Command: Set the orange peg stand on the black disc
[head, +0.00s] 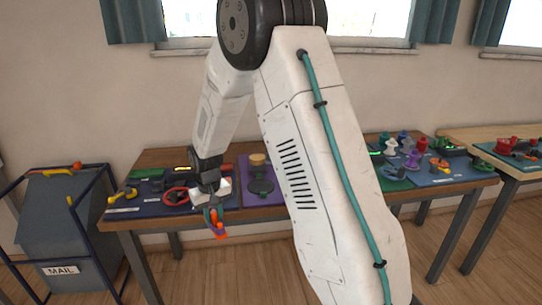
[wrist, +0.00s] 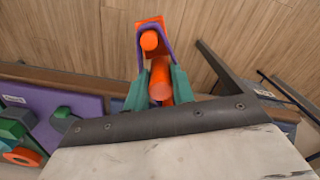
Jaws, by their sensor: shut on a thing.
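My gripper (wrist: 160,88) is shut on the orange peg stand (wrist: 161,72). In the wrist view the stand shows an orange post between the green fingers and another round orange end beyond, with a purple band looped about it. In the head view my gripper (head: 213,212) points down in front of the table's front edge, with the orange stand (head: 221,235) at its tip, over the floor. A dark round disc (head: 262,188), which looks like the black disc, lies on the purple mat (head: 248,198), behind and right of the gripper. My arm hides part of the mat.
The long wooden table (head: 160,158) carries a dark mat at left with a red ring (head: 176,196) and a yellow hook-like piece (head: 122,195). A tan cylinder (head: 257,159) stands behind the disc. Several coloured pieces crowd the blue mat (head: 455,172) at right. A mail bin (head: 62,225) stands left.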

